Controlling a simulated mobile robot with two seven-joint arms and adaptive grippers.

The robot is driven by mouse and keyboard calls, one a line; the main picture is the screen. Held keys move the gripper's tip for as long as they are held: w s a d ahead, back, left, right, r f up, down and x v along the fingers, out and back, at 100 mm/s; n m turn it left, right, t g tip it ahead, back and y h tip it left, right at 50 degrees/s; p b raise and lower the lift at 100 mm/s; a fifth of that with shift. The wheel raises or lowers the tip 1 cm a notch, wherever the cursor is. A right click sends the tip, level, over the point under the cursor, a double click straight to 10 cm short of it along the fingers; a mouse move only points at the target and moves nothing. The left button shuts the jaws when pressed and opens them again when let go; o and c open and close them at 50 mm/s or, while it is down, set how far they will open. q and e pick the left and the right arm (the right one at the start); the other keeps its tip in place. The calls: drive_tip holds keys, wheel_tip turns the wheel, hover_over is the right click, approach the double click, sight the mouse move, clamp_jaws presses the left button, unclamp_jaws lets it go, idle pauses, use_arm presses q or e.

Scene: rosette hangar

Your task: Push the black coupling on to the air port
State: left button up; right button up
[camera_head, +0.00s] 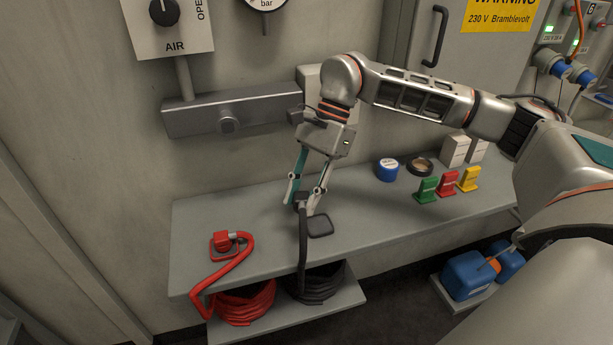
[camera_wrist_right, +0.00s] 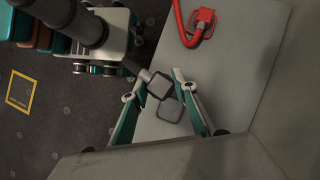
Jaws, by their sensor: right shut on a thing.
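The black coupling (camera_head: 301,200) is between the fingers of my right gripper (camera_head: 304,196), which is shut on it just above the bench. A black hose runs down from it over the bench's front edge. In the right wrist view the coupling (camera_wrist_right: 159,86) shows as a dark block between the fingertips (camera_wrist_right: 157,82). The air port (camera_head: 227,123) is a round grey stub on the front of the metal wall manifold (camera_head: 190,122), up and left of the gripper. Nothing is on that stub. My left gripper is not in view.
A dark square pad (camera_head: 320,226) lies on the bench (camera_head: 380,222) beside the coupling. A red coupling (camera_head: 223,241) with its hose sits at left. A black hose coil (camera_head: 318,284) is below. Blue tape (camera_head: 387,169) and coloured clips stand at right. The bench's left back is clear.

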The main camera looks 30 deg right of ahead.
sight(299, 214)
drive_tip(key=n+g, duration=0.1)
drive_tip(key=n, duration=0.1)
drive_tip(key=a+f+n+h, duration=0.1)
drive_tip(key=n, duration=0.1)
drive_tip(key=s+f+n+g, duration=0.1)
drive_tip(key=n, duration=0.1)
drive_tip(key=shift+a+f+g+h, duration=0.2)
drive_tip(key=shift+g+h, duration=0.1)
drive_tip(key=shift+h, duration=0.1)
drive_tip(key=shift+s+f+n+g+h, duration=0.1)
drive_tip(key=shift+f+n+g+h, duration=0.25)
drive_tip(key=shift+n, duration=0.55)
drive_tip(key=n+h, duration=0.1)
drive_tip(key=n, duration=0.1)
drive_tip(key=f+n+h, duration=0.1)
drive_tip(key=n, duration=0.1)
drive_tip(key=n+g+h, duration=0.1)
drive_tip(key=n, duration=0.1)
drive_tip(key=shift+s+f+n, duration=0.2)
drive_tip(key=shift+s+n, duration=0.2)
